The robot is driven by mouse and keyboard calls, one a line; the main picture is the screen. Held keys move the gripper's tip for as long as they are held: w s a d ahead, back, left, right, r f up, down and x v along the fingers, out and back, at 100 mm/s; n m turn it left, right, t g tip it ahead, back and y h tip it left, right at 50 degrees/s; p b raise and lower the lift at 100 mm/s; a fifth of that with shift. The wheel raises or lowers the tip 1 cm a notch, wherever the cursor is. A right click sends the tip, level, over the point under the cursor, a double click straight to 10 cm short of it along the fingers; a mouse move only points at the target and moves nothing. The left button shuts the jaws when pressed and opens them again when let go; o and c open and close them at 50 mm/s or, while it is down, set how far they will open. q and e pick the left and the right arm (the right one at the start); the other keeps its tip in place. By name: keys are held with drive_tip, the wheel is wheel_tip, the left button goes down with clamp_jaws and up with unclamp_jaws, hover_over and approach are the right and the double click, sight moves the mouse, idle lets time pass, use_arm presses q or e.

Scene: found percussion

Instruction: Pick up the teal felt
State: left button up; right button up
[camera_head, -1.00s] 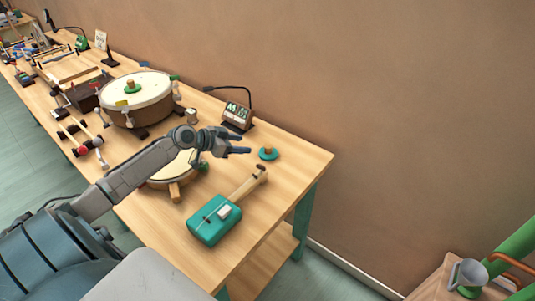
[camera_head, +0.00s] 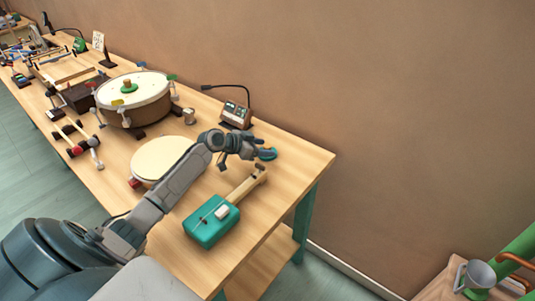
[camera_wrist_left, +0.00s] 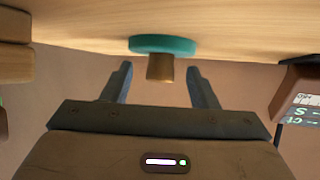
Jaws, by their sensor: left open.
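The teal felt (camera_head: 269,156) is a round disc with a short wooden knob, near the far right corner of the workbench. In the head view my left gripper (camera_head: 262,147) covers part of it. In the left wrist view the teal felt (camera_wrist_left: 163,44) rests on the wood surface at the top of the picture, its brown knob pointing down. My left gripper (camera_wrist_left: 158,85) is open and empty there, its two fingers on either side of the knob and apart from it. My right gripper is not in view.
A teal box with a wooden neck (camera_head: 212,222) lies in front of the felt. A small display on a stand (camera_head: 236,113) is behind and left. A pale round drumhead (camera_head: 160,158) and a larger drum (camera_head: 135,97) stand left. The bench's right end is clear.

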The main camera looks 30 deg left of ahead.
use_arm(q)
drive_tip(key=shift+w+d+f, duration=0.15)
drive_tip(key=shift+w+f, duration=0.15)
drive_tip(key=shift+r, duration=0.1)
drive_tip(key=c, duration=1.1)
drive_tip(key=shift+o, duration=0.2)
drive_tip(key=shift+r, duration=0.15)
